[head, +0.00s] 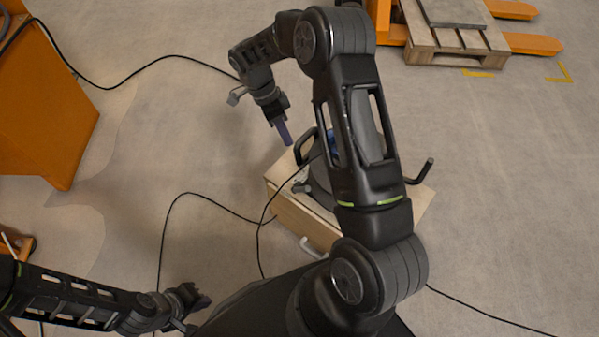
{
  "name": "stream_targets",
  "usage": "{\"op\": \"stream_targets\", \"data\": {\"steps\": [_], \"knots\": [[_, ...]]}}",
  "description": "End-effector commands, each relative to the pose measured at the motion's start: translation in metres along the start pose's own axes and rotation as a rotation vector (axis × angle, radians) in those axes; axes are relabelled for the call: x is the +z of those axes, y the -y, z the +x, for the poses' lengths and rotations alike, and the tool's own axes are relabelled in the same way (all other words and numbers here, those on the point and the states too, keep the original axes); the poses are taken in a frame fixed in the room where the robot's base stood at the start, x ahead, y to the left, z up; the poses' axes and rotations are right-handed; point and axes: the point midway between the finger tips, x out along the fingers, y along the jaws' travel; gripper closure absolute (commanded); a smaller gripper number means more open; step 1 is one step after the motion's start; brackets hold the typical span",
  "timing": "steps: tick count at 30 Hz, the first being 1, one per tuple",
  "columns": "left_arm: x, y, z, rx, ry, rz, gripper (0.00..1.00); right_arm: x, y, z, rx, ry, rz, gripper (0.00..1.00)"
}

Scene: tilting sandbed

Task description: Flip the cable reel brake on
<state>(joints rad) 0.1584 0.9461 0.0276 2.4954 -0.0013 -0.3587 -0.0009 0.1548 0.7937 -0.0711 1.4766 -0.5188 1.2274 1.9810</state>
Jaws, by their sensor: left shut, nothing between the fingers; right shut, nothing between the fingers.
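The cable reel (318,184) sits on a wooden box (290,217), mostly hidden behind my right arm. A black handle loop (304,148) shows at its left and a black crank (424,172) sticks out at its right. A small grey knob-ended part (301,187) shows at the reel's lower left; I cannot tell whether it is the brake. My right gripper (287,138) is shut and empty, pointing down just left of the handle loop, apparently apart from it. My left gripper (203,301) is shut and empty at the lower left, away from the reel.
Black cable (166,222) runs in loops over the floor left of the box. An orange cabinet (45,110) stands at the left. A wooden pallet (455,48) with orange forks is at the upper right. Floor right of the box is mostly open.

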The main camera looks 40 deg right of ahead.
Motion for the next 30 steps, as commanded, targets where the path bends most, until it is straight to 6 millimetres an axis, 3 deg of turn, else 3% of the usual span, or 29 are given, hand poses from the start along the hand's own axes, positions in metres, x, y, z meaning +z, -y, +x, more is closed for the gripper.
{"op": "stream_targets", "data": {"steps": [8, 22, 30], "knots": [[0.000, 0.001, 0.003, 0.000, 0.000, 0.000, 1.00, 0.000, 0.000, 0.017, 0.003, -0.001, -0.002, 1.00], [0.000, 0.006, 0.016, 0.000, 0.000, -0.002, 1.00, 0.001, -0.001, 0.104, 0.004, 0.002, -0.003, 1.00], [0.000, 0.007, 0.018, 0.000, 0.000, -0.002, 1.00, 0.010, -0.024, 0.125, 0.001, 0.001, -0.004, 1.00]]}}
